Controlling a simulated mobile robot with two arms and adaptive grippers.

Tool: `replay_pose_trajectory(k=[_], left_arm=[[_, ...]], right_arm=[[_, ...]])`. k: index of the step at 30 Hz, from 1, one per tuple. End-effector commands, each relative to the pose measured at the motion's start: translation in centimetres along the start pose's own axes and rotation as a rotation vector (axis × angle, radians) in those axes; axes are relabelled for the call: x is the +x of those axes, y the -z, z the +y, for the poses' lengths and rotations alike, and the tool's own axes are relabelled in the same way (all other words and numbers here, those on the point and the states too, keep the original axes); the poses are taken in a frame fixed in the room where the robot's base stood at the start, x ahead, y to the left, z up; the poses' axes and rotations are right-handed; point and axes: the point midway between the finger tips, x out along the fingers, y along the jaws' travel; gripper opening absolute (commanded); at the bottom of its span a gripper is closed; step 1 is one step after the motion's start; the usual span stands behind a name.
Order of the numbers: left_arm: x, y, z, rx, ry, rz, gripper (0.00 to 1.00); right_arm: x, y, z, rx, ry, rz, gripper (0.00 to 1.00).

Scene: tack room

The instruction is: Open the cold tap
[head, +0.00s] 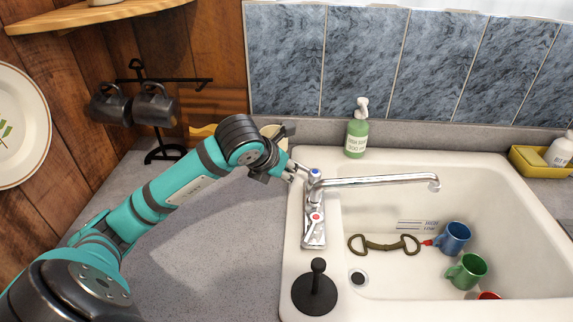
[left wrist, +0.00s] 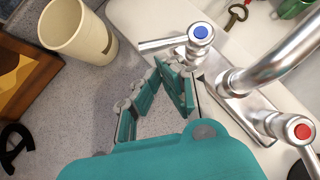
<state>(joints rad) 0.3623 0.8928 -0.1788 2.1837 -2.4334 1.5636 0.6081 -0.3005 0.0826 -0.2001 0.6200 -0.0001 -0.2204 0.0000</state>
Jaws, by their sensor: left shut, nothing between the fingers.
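The cold tap (head: 315,173) is a chrome lever handle with a blue cap, at the back left of the sink beside the spout (head: 380,181). In the left wrist view the cold tap (left wrist: 201,32) has its lever pointing left. The hot tap (head: 316,217), with a red cap, is nearer; it also shows in the left wrist view (left wrist: 302,131). My left gripper (head: 291,169) is shut and empty, just left of the cold tap. Its fingers (left wrist: 158,88) lie close to the lever; whether they touch it, I cannot tell. My right gripper is out of view.
A cream cup (left wrist: 80,35) stands on the counter, partly hidden behind my gripper in the head view. A black plunger (head: 316,290) is at the front left rim. A blue mug (head: 455,238) and green mug (head: 468,270) lie in the basin.

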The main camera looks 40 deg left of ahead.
Motion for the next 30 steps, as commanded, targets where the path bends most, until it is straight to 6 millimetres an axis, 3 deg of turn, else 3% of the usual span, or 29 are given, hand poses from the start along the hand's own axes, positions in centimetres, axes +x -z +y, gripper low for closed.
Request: replay_pose_trajectory(k=[14,30], left_arm=[[0.5,-0.3,0.0,0.002,-0.001,0.000,0.00],[0.9,-0.7,0.4,0.069,0.055,0.000,0.00]], right_arm=[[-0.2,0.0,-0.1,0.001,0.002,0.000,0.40],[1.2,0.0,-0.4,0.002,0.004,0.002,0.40]])
